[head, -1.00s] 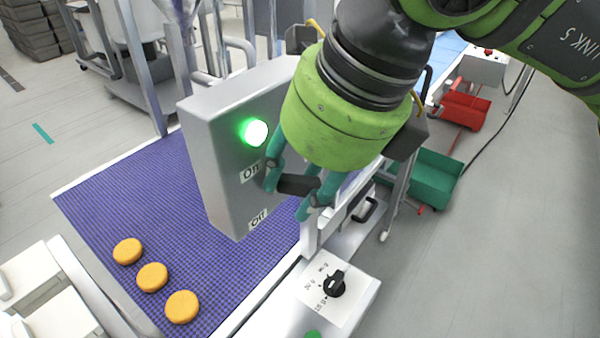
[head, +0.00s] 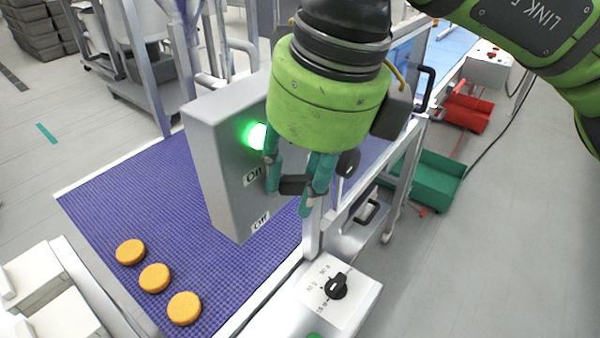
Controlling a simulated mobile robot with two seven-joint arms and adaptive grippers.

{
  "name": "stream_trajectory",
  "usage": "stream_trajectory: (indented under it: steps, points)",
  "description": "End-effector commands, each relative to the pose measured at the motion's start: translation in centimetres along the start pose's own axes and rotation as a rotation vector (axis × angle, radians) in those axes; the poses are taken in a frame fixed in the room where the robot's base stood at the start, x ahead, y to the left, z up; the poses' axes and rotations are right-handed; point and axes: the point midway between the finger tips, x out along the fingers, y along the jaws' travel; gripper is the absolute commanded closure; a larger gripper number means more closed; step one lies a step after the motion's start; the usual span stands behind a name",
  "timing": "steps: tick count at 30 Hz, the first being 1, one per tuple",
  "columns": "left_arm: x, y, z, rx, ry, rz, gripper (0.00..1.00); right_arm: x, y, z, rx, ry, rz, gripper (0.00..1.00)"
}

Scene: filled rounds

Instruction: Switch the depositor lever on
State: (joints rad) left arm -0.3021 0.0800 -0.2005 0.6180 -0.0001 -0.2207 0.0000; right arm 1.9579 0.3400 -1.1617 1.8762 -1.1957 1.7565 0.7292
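The grey depositor box (head: 212,165) stands over the blue belt, with an "On" label (head: 253,176) above an "Off" label (head: 261,220). Its green lamp (head: 257,135) is lit and partly covered by my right gripper (head: 290,198). That gripper hangs in front of the labelled face, its teal fingers apart, with a dark block showing between them. A round black knob (head: 348,163), seemingly the lever's end, shows just right of the fingers and apart from them. The rest of the lever is hidden behind the gripper. My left gripper is out of view.
Several orange rounds, one of them here (head: 154,277), lie on the blue belt (head: 130,205). A dial box (head: 350,300) stands at the front. A green bin (head: 435,178) and a red bin (head: 468,112) stand right.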

Motion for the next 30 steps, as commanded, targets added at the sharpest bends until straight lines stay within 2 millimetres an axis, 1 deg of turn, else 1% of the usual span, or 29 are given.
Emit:
stream_trajectory:
  steps: [8,11,14,24,27,30]
  points:
    - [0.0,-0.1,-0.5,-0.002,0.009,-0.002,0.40,0.0,0.0,0.0,-0.001,0.000,0.000,0.62]
    - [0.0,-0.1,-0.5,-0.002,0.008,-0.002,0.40,-0.6,0.0,0.0,0.000,-0.001,-0.001,0.62]
    - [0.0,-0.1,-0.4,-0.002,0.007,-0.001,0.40,-2.0,0.0,0.1,-0.001,-0.003,-0.001,0.62]
    - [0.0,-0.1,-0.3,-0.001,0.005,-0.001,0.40,-9.1,0.0,0.1,0.001,-0.003,-0.001,0.62]
    - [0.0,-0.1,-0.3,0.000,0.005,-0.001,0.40,-10.5,0.1,0.1,-0.001,-0.002,0.000,0.62]
    - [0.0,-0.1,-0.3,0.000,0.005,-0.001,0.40,-11.5,0.1,0.1,-0.001,-0.001,0.000,0.62]
